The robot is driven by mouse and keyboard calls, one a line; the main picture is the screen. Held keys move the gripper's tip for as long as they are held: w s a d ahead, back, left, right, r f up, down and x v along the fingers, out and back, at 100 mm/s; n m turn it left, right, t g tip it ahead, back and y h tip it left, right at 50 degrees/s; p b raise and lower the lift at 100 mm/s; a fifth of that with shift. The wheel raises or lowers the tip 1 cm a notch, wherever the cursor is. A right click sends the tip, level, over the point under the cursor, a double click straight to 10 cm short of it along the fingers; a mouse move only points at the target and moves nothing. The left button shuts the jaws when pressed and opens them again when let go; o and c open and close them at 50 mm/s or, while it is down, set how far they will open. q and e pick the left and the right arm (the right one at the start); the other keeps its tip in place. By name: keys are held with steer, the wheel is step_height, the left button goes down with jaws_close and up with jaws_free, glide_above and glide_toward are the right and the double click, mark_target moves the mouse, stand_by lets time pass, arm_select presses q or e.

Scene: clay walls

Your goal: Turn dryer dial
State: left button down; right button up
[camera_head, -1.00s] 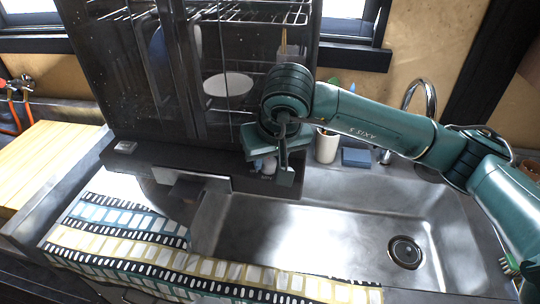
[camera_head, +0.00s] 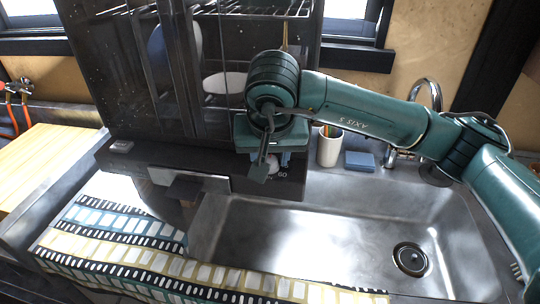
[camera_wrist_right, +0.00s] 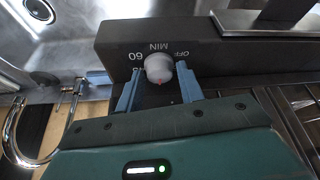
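The dryer dial is a pale round knob (camera_wrist_right: 159,68) with a small red mark, on the dark front strip of the dryer (camera_head: 130,165). Printing around it reads "OFF", "60" and "MIN". My right gripper (camera_wrist_right: 159,72) is open, with one blue-grey finger on each side of the dial and narrow gaps apparent between. In the head view my right gripper (camera_head: 276,158) is at the right end of the dryer's front strip, where its wrist and a hanging bracket partly hide the dial. My left gripper is in neither view.
A steel sink (camera_head: 330,240) lies below and right of the dryer. A white cup (camera_head: 329,147), a blue sponge (camera_head: 360,161) and a tap (camera_head: 430,95) stand behind it. A patterned towel (camera_head: 120,250) covers the front left counter.

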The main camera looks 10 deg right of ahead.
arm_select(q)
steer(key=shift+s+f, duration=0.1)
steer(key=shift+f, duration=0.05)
arm_select(e)
steer(key=o, duration=0.3)
steer(key=shift+s+r, duration=0.1)
steer(key=shift+r, duration=0.1)
arm_select(q)
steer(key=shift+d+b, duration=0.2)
steer(key=shift+b, duration=0.45)
arm_select(e)
steer(key=v, duration=1.2)
steer(key=shift+r, duration=0.4)
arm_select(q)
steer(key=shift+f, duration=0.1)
